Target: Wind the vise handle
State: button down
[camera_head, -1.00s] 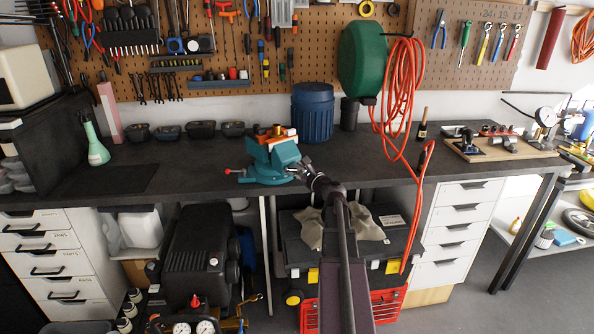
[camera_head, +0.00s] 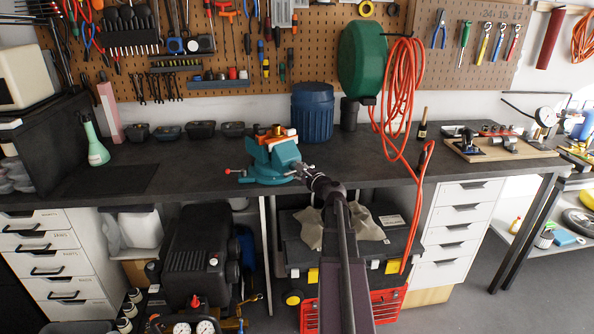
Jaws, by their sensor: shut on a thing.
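The teal vise (camera_head: 268,164) stands at the front edge of the dark workbench top, with a brass-coloured and orange piece (camera_head: 277,132) at its top. A thin bar with a red end (camera_head: 229,171) sticks out from its left side. My gripper (camera_head: 302,171) is at the vise's right front side, at the end of my arm reaching up from below. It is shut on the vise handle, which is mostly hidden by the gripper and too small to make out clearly.
A blue ribbed bin (camera_head: 312,112) stands behind the vise. An orange hose (camera_head: 400,110) hangs to the right, down past the bench edge. Small dark bowls (camera_head: 200,129) and a green flask (camera_head: 95,145) stand to the left. The bench top beside the vise is clear.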

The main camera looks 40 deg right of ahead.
jog(key=n, duration=0.7)
jog(key=shift+w, duration=0.1)
jog(key=n, duration=0.6)
jog(key=shift+n, duration=0.3)
jog(key=n, duration=1.2)
jog(key=shift+n, duration=0.3)
jog(key=shift+c, duration=1.5)
grip_release()
